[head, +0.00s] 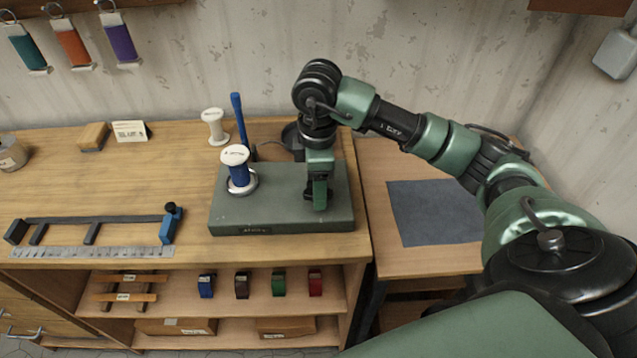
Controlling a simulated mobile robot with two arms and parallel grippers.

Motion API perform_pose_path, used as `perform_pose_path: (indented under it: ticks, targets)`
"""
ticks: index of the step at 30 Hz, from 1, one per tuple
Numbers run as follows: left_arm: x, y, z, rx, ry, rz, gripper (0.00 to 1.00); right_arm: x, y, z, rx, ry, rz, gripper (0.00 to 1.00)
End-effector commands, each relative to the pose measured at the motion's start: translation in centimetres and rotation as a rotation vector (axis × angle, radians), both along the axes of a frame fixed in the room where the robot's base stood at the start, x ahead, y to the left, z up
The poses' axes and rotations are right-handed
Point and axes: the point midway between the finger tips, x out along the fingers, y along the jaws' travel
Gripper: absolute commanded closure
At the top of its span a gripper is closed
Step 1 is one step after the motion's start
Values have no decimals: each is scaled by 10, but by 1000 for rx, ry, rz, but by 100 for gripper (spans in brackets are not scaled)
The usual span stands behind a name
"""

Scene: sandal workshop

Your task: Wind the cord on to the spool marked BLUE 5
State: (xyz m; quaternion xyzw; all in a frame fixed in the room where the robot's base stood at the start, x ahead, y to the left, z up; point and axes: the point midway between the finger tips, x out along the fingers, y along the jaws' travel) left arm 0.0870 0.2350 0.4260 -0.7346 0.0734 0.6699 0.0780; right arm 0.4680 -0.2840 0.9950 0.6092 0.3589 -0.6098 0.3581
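A white-flanged spool (235,155) with blue cord (239,175) around its core stands upright in a round holder on the left part of a grey-green block (281,220). The print on its top is too small to read. Another white spool (214,127) with no coloured cord showing stands on the bench behind it. A white card (130,131) at the back left seems to read BLUE 5. My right gripper (319,200) points down over the right part of the block, to the right of the blue spool and apart from it. Its fingers are too dark to judge. My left gripper is out of view.
A blue upright handle (238,117) stands just behind the block. A ruler (90,252) and a dark bar jig (92,219) lie at the bench's front left. Small coloured coils (278,283) sit on the shelf below. A grey mat (435,212) lies on the right table.

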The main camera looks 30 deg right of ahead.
Motion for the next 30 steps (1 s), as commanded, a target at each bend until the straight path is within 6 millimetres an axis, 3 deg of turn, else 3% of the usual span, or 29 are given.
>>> perform_pose_path:
  ticks: [13,14,15,16,26,30]
  targets:
    - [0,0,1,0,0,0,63,2,0,3,0,-9,-13,83]
    - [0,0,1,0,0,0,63,2,-1,3,0,-9,-13,37]
    - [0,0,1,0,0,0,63,2,-1,3,0,-9,-13,26]
    - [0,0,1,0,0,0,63,2,-1,3,0,-9,-13,21]
    - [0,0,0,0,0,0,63,1,0,2,1,-5,-11,21]
    - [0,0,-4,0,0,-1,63,2,0,17,1,-9,-10,21]
